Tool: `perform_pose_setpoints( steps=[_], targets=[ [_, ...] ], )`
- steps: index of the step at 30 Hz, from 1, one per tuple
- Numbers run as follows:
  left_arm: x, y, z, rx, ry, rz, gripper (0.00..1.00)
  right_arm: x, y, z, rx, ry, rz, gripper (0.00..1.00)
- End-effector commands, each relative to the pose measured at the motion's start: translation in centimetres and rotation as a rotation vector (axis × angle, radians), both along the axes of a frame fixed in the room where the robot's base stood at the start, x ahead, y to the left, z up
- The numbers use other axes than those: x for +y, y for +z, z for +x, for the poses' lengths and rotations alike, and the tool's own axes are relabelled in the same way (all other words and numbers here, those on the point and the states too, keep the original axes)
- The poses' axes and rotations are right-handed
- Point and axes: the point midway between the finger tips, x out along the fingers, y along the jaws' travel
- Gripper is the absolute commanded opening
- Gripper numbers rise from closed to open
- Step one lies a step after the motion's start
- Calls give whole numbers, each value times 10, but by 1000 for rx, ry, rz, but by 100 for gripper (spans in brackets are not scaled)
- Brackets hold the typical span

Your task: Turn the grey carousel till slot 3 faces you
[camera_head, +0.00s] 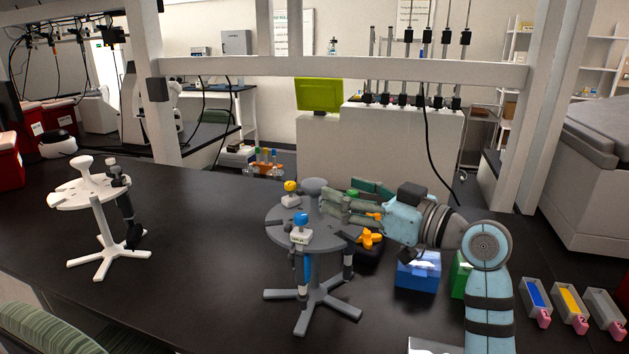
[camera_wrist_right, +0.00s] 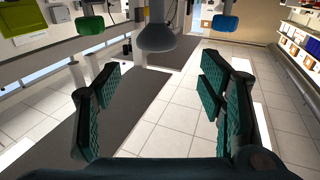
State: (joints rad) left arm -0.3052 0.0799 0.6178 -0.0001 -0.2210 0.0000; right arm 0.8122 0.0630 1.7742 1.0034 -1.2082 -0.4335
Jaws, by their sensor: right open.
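The grey carousel (camera_head: 290,222) stands on the black bench on a pole with splayed feet. It has a grey centre knob (camera_head: 314,188). Pipettes with yellow, blue (camera_head: 300,220), green and orange tops hang around its rim. Slot numbers are too small to read. My right gripper (camera_head: 338,196) is open at the carousel's right side, over the rim and close to the knob, its fingers pointing left. In the right wrist view the knob (camera_wrist_right: 158,38) shows beyond and between the spread fingers, with a green cap left and a blue cap right. My left gripper is out of view.
A white carousel (camera_head: 85,192) with a dark pipette stands at the left. A blue box (camera_head: 418,272) and a green box (camera_head: 461,275) sit right of the grey carousel, partly behind my arm. Small trays (camera_head: 569,303) lie at the far right. The bench front left is clear.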

Motion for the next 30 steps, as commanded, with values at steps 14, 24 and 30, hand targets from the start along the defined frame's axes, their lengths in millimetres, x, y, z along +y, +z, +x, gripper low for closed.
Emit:
perform_pose_setpoints(
  steps=[14,24,30],
  targets=[
    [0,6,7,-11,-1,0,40,61,0,51,1,0,-3,63],
    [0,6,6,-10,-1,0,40,61,-1,51,2,0,-2,44],
    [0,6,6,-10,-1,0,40,61,-1,51,2,-1,-2,12]
  ],
)
